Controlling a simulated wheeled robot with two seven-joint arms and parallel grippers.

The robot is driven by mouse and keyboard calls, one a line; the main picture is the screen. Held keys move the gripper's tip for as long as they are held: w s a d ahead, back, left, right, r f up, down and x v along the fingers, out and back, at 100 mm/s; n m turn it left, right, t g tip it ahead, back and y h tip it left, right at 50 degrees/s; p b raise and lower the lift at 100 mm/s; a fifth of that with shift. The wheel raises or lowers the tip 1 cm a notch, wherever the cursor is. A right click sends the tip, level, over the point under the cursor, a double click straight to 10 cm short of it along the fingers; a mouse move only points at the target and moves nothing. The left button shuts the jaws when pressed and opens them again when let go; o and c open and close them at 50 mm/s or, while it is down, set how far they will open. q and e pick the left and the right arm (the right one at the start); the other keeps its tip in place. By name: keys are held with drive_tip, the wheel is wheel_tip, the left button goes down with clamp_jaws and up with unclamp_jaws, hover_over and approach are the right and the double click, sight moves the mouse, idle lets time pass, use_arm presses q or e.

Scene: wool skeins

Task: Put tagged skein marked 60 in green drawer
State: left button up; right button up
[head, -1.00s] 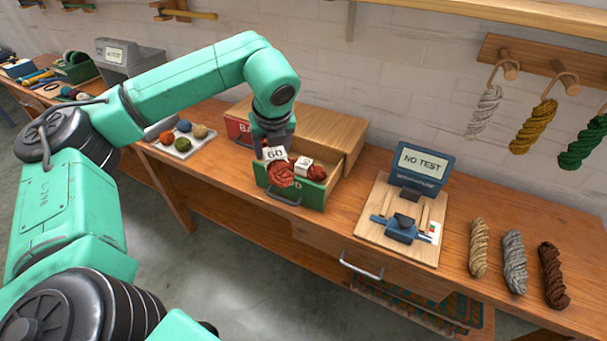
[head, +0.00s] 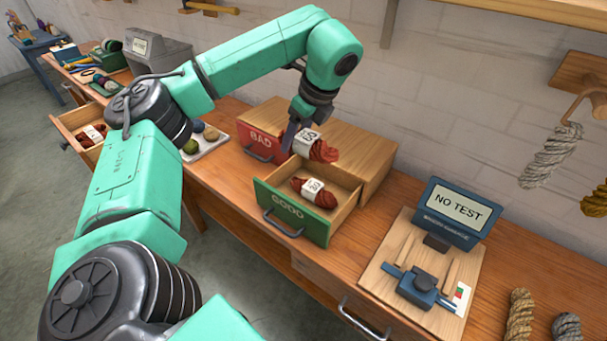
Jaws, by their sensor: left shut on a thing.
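My left gripper (head: 298,135) is shut on a rust-red skein (head: 324,151) with a white paper tag (head: 308,143). The tag's number is hard to read at this angle. The held skein is above the back of the open green drawer (head: 288,217) marked GOOD, near the cabinet front. Inside that drawer lies another red skein (head: 321,196) with a white tag, apart from the held one. The red drawer (head: 262,144) marked BAD is shut, to the left. My right gripper is not in view.
A tester with a NO TEST screen (head: 452,211) stands on a wooden board (head: 384,272) to the right. A tray (head: 213,143) of yarn balls is left of the cabinet. An open bench drawer (head: 62,126) at far left holds red tagged skeins. Other skeins hang or lie at right.

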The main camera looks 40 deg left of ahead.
use_arm(q)
drive_tip(key=f+b, duration=0.3)
drive_tip(key=f, duration=0.3)
drive_tip(key=f+b, duration=0.3)
drive_tip(key=f, duration=0.4)
drive_tip(key=shift+w, duration=0.2)
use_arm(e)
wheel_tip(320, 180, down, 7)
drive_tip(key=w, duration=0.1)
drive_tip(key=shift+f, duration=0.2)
use_arm(q)
drive_tip(key=shift+w, duration=0.1)
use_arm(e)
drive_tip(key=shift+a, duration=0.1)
use_arm(q)
drive_tip(key=shift+f, duration=0.1)
drive_tip(key=o, duration=1.3)
drive_tip(key=shift+o, duration=0.2)
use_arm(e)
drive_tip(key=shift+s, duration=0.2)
use_arm(q)
drive_tip(key=shift+r, duration=0.2)
